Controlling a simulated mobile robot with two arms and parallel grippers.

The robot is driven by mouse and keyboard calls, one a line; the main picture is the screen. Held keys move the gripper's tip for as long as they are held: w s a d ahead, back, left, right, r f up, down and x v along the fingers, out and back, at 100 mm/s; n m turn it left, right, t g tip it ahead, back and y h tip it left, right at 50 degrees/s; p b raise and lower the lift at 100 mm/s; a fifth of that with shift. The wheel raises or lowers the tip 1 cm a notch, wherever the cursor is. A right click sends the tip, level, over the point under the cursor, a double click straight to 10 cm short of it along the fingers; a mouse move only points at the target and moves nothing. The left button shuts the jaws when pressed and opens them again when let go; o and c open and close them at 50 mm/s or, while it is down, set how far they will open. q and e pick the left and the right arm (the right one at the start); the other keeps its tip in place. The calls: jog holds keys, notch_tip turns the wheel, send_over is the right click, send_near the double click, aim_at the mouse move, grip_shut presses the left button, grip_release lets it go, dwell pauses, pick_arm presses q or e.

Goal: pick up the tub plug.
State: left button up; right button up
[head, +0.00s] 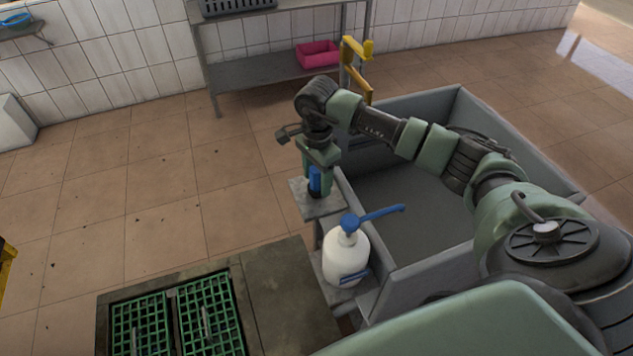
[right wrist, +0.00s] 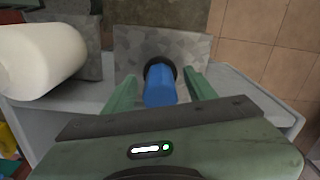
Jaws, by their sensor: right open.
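The tub plug is a blue upright grip on a black round base (head: 314,181). It stands on a small grey metal shelf (head: 327,208) at the corner of the grey tub. My right gripper (head: 318,178) is open and points down over the plug. In the right wrist view the plug's blue grip (right wrist: 160,87) lies between the two green fingers (right wrist: 160,90), with a gap visible on the right side. The black base shows behind it. In the head view the fingers partly hide the plug. My left gripper is not in view.
A white pump bottle (head: 345,258) with a blue spout stands on a lower shelf close by; it also shows in the right wrist view (right wrist: 40,60). The deep grey tub (head: 415,215) is under my right arm. Green floor grates (head: 210,315) lie front left.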

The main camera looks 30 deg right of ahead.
grip_shut()
jog(key=shift+w+r, duration=0.1)
jog(key=shift+r, duration=0.05)
